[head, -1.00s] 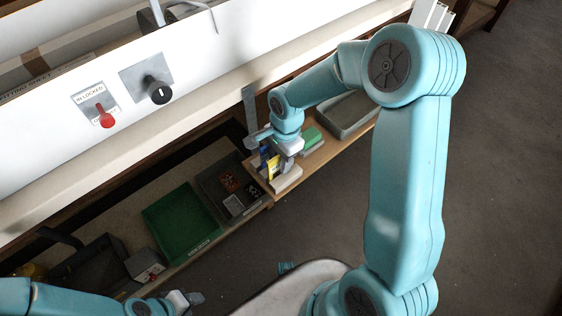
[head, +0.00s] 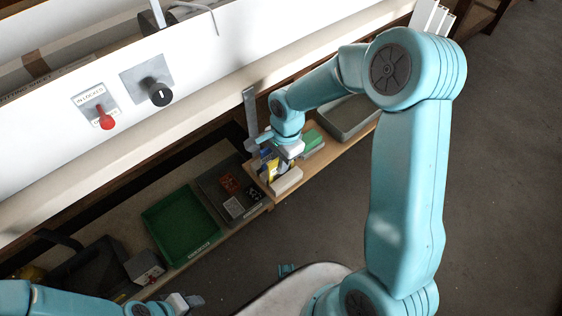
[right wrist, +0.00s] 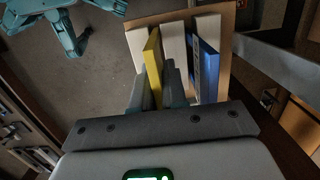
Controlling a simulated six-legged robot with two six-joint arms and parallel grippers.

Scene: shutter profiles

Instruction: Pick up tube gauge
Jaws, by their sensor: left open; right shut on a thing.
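My right gripper (right wrist: 158,88) is shut on a thin yellow plate (right wrist: 152,58), which stands upright between its fingers. A blue plate (right wrist: 207,68) stands upright to the right of the fingers in the right wrist view, in a pale slotted holder (right wrist: 174,38). I cannot read which plate is the tube gauge. In the head view my right gripper (head: 275,160) is low over the holder on the wooden shelf, and the yellow plate (head: 272,170) shows just below it. My left gripper (head: 190,302) is open and empty at the bottom left.
A green tray (head: 180,228) and a grey bin with small boxes (head: 232,190) lie left of the holder. A green block (head: 312,140) and a grey tray (head: 347,115) lie to its right. An upright metal strip (head: 251,112) stands close behind my right gripper.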

